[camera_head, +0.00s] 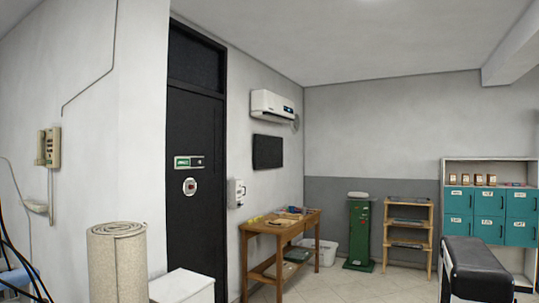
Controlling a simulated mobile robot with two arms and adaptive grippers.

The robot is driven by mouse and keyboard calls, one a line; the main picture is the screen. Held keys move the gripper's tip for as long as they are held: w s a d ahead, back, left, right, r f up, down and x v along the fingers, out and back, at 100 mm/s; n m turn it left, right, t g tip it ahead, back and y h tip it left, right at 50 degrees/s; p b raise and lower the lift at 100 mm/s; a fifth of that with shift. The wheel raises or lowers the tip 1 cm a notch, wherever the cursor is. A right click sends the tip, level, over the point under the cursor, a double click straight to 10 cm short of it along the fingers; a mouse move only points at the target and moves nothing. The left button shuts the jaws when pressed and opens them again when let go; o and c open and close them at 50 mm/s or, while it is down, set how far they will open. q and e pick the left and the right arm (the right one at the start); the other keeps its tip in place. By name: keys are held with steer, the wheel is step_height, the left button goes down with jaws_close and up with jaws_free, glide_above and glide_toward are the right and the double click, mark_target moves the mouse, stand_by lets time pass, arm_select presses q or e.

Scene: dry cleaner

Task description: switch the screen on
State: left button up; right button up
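A dark flat screen (267,151) hangs on the far part of the left wall, below a white air conditioner (272,105) and above a wooden table. Its face is black and shows no picture. It is small and far off, so I cannot make out any button on it. Neither of my grippers is in view.
The wooden table (257,228) with small items stands below the screen. A rolled beige carpet (118,265) and a white box (182,287) stand at the front left. A black padded bench (478,268) is at the right. Tiled floor (345,287) lies open in the middle.

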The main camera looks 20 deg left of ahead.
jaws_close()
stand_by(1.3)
